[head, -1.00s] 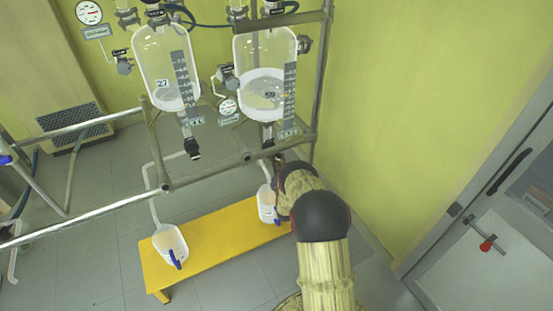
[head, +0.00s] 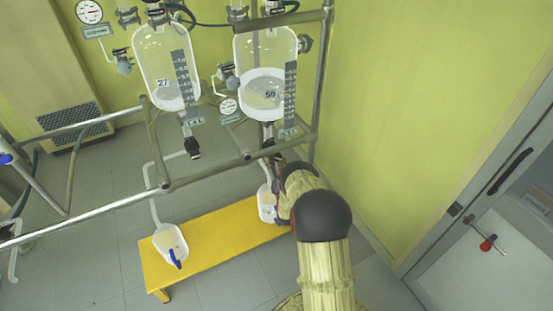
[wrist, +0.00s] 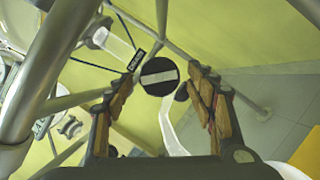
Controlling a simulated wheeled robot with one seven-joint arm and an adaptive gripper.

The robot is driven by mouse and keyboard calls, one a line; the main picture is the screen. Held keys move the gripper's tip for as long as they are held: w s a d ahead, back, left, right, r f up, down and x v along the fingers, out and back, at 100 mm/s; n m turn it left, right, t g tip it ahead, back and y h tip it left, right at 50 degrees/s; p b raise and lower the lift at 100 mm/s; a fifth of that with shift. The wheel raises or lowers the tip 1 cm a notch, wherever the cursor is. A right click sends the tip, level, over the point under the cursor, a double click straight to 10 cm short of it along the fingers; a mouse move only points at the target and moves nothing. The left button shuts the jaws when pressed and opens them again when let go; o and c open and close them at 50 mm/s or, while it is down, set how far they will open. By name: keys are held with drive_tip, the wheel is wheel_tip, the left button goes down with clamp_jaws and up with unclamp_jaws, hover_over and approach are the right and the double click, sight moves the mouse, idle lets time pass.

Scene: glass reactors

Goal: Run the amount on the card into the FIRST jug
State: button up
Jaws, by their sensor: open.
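Two glass reactors hang in a metal frame, the left one (head: 165,62) marked 27 and the right one (head: 262,75) marked 59, both partly filled. A white jug (head: 170,243) with a blue handle stands under the left reactor's tube. A second white jug (head: 266,204) stands under the right reactor's outlet, partly hidden by my arm. In the wrist view, my gripper (wrist: 163,88) is open, its fingers on either side of a round black knob (wrist: 159,76) with a pale bar across it. Contact cannot be told. I cannot make out a card.
A yellow bench (head: 215,240) carries both jugs. Metal rails (head: 95,215) cross in front of the reactors, and frame tubes (wrist: 45,75) pass close on the wrist view's left. A green wall and a door (head: 505,225) stand at the right.

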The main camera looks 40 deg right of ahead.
drive_tip(key=v, duration=1)
idle(7.0)
